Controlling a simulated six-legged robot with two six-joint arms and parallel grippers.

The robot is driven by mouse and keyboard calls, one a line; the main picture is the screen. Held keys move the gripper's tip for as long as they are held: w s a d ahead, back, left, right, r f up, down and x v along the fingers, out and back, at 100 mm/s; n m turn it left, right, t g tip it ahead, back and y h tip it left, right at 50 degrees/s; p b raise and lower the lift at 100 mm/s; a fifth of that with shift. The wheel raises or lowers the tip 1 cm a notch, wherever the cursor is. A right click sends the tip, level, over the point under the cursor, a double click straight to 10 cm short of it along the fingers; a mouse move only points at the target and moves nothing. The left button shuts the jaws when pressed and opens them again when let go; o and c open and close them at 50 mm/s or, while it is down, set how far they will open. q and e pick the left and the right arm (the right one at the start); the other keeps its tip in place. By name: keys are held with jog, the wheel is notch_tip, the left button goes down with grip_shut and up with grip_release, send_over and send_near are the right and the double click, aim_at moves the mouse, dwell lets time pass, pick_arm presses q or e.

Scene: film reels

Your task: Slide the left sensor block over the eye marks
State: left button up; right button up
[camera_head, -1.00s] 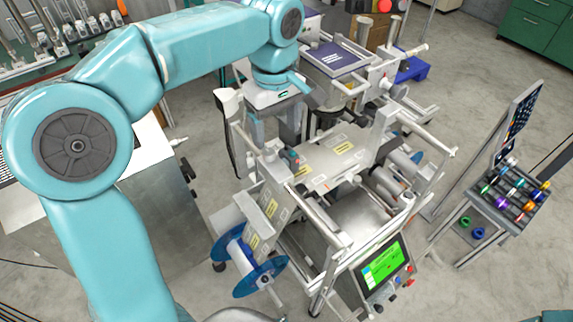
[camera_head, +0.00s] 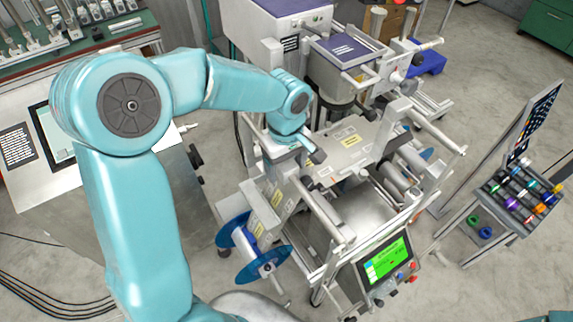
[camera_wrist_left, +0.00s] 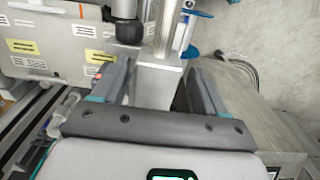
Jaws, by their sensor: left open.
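My left gripper (camera_head: 308,154) is low over the left side of the printing machine in the head view, its fingers mostly hidden by the wrist. In the left wrist view my left gripper (camera_wrist_left: 158,88) is open, one finger on each side of a grey metal block (camera_wrist_left: 156,84). I cannot tell whether the fingers touch it, or whether it is the left sensor block. A pale web with white and yellow labels (camera_wrist_left: 45,62) lies beside it at the upper left; it also shows in the head view (camera_head: 352,130). I cannot make out the eye marks. My right gripper is out of view.
A green control screen (camera_head: 384,260) stands at the machine's front, and a blue reel (camera_head: 238,236) at its lower left. A rack of coloured rolls (camera_head: 520,190) stands at the right. A grey cabinet (camera_head: 180,160) stands close on the left. Bare floor lies between machine and rack.

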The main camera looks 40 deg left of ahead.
aim_at(306, 192)
pick_arm(q)
jog(key=shift+w+d+f, duration=0.1)
jog(key=shift+w+f, duration=0.15)
jog(key=shift+f, duration=0.35)
jog(key=shift+s, duration=0.2)
jog(key=shift+c, duration=0.3)
jog(key=shift+w, duration=0.15)
grip_shut()
jog(key=s+d+b, duration=0.1)
jog(key=d, duration=0.1)
jog(key=d+b, duration=0.1)
jog(key=d, duration=0.1)
jog(key=s+d+b, duration=0.1)
jog(key=d, duration=0.1)
jog(key=shift+s+d+f, duration=0.1)
jog(key=shift+s+d, duration=0.05)
jog(key=shift+s, duration=0.2)
jog(key=shift+s+d, duration=0.15)
jog(key=shift+d, duration=0.25)
jog(key=shift+o, duration=0.3)
grip_release()
